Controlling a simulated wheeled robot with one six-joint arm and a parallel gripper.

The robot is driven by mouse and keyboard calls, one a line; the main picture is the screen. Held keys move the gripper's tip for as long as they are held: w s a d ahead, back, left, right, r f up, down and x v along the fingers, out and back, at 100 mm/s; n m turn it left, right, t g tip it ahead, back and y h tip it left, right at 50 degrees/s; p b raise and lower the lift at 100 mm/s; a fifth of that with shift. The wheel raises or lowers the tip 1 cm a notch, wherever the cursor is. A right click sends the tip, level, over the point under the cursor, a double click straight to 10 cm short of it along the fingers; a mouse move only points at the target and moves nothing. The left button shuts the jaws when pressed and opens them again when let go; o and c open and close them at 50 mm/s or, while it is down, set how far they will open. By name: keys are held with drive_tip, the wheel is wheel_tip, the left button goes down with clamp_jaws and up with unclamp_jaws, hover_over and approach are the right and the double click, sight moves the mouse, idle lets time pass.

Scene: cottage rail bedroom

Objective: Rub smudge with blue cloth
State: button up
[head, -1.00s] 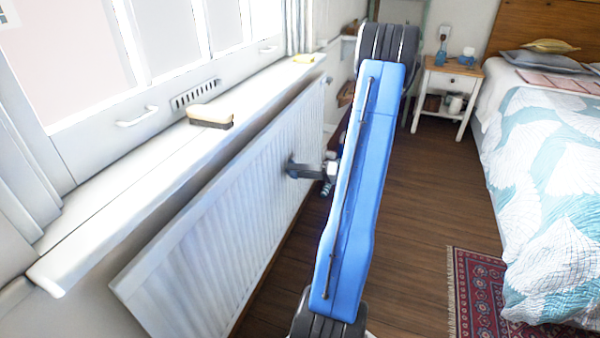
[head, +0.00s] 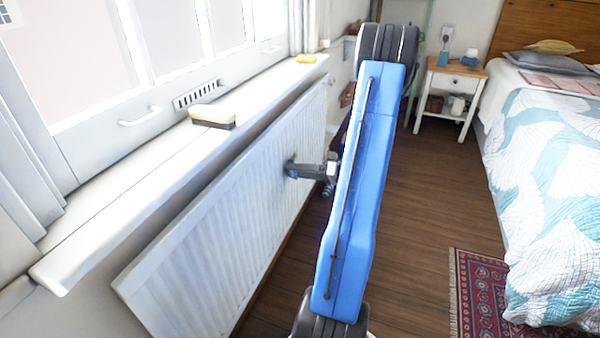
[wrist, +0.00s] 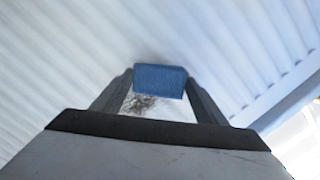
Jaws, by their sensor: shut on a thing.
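In the wrist view the blue cloth (wrist: 160,80) is a small folded pad held between the two fingers of my gripper (wrist: 160,88), which is shut on it. The smudge (wrist: 139,104) is a dark scribbled patch on the white ribbed radiator (wrist: 60,60). It shows between my fingers, just below the cloth in the picture. I cannot tell whether the cloth touches the radiator. In the head view my gripper (head: 292,169) is at the front face of the radiator (head: 215,225); the cloth and smudge do not show there.
A brush with a dark base (head: 212,117) and a yellow item (head: 306,59) lie on the white windowsill (head: 110,215) above the radiator. A bed (head: 545,180), a nightstand (head: 455,85) and a patterned rug (head: 480,295) are to the right. Wooden floor between is clear.

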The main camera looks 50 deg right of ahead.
sight(297, 154)
drive_tip(key=shift+w+a, duration=0.2)
drive_tip(key=shift+w, duration=0.3)
drive_tip(key=shift+d, duration=0.15)
drive_tip(key=shift+w+d, duration=0.75)
drive_tip(key=shift+d, duration=0.95)
drive_tip(key=shift+w+d, duration=0.75)
drive_tip(key=shift+d, duration=0.95)
drive_tip(key=shift+w+d, duration=0.75)
drive_tip(key=shift+d, duration=0.95)
drive_tip(key=shift+a, duration=0.1)
drive_tip(key=shift+s+a, duration=0.75)
drive_tip(key=shift+a, duration=0.95)
drive_tip(key=shift+s+a, duration=0.7)
drive_tip(key=shift+a, duration=1.05)
drive_tip(key=shift+s+a, duration=0.75)
drive_tip(key=shift+a, duration=0.95)
